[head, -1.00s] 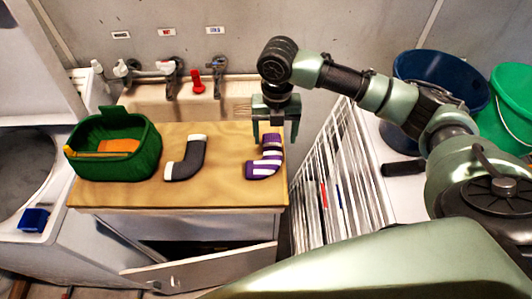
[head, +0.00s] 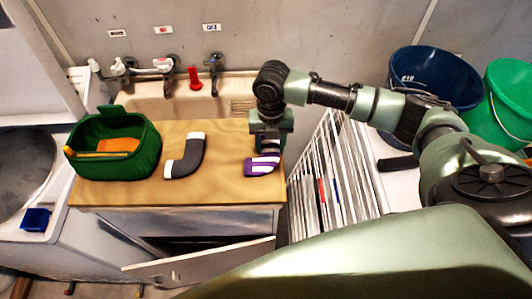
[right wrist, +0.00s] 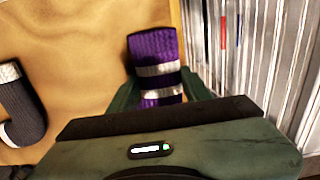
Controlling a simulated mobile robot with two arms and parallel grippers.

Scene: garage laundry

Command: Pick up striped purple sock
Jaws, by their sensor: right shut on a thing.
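The striped purple sock (head: 262,166) lies at the right end of the wooden counter top, with white bands. My right gripper (head: 268,148) is lowered over its upper part and hides that part in the head view. In the right wrist view the sock (right wrist: 154,62) sits between the green fingers of my right gripper (right wrist: 158,92), which is shut on it. The sock appears to be still on the counter. My left gripper is not in view.
A dark grey sock (head: 186,158) with white ends lies left of the purple one. A green basket (head: 140,165) stands at the counter's left. A white wire rack (head: 335,175) stands close to the right of the counter. Buckets (head: 435,75) stand behind on the right.

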